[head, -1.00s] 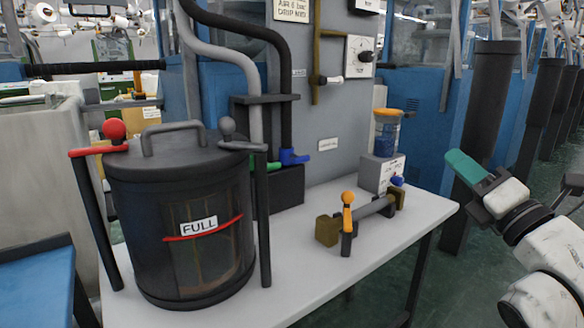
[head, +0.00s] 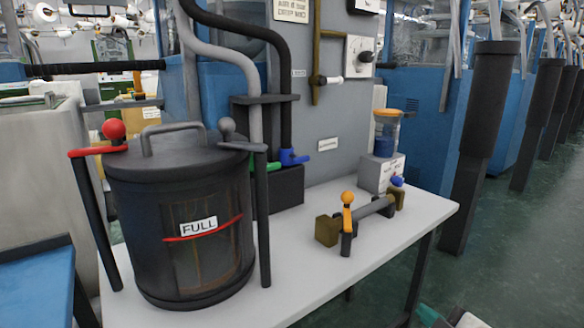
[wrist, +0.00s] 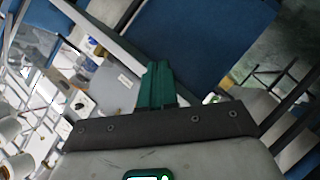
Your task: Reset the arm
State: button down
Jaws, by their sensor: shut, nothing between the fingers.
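My gripper (wrist: 157,84) shows in the wrist view as two green fingers pressed together, shut with nothing between them. In the head view only a small part of my gripper (head: 428,314) shows at the bottom edge, right of the table's leg. It is apart from everything on the table. The rest of my arm is mostly out of the head view.
A white table (head: 300,290) carries a dark canister (head: 180,225) labelled FULL, with red and grey knobbed levers. An orange-knobbed valve fitting (head: 347,215) and a blue-filled jar (head: 386,135) stand to its right. Green floor (head: 500,275) is open at the right, past dark posts.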

jog(key=s+a+f+m+g, duration=0.1)
jog(key=s+f+m+g, duration=0.35)
jog(key=s+f, duration=0.65)
jog(key=s+d+f+m+g+h, duration=0.15)
jog(key=s+f+m+g, duration=0.25)
jog(key=s+f, duration=0.5)
jog(key=s+d+f+m+g, duration=0.2)
jog(key=s+f+m+g, duration=0.2)
jog(key=s, duration=0.9)
notch_tip(320, 180, up, 37)
jog(key=p, duration=3.6)
jog(key=shift+p, duration=0.35)
jog(key=shift+s+f, duration=0.1)
